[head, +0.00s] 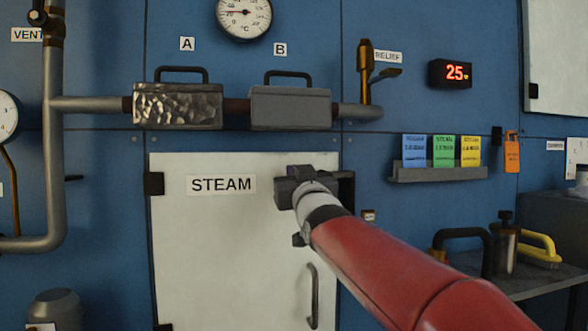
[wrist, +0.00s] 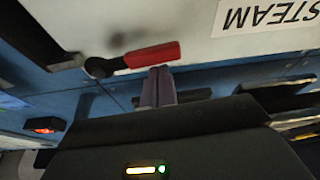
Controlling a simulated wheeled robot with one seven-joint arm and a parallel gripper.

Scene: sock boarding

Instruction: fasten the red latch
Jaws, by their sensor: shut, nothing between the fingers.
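The red latch handle (wrist: 152,55) shows in the wrist view, lying roughly level and reaching right from a round black pivot (wrist: 95,67). It lies across the edge area of the white door marked STEAM (wrist: 205,35). My gripper (wrist: 160,72) is shut and empty, its fingertips right beside the handle's lower side in the picture; I cannot tell whether they touch it. In the head view my gripper (head: 289,188) is at the upper right of the STEAM door (head: 220,250), and my arm hides the latch there.
A black bracket (head: 346,190) sits at the door's right edge. Pipework with a dented box (head: 178,106) and a plain grey box (head: 290,108) runs above. A card rack (head: 438,174) is on the right wall. A side table (head: 540,283) holds a black-handled and a yellow-handled item.

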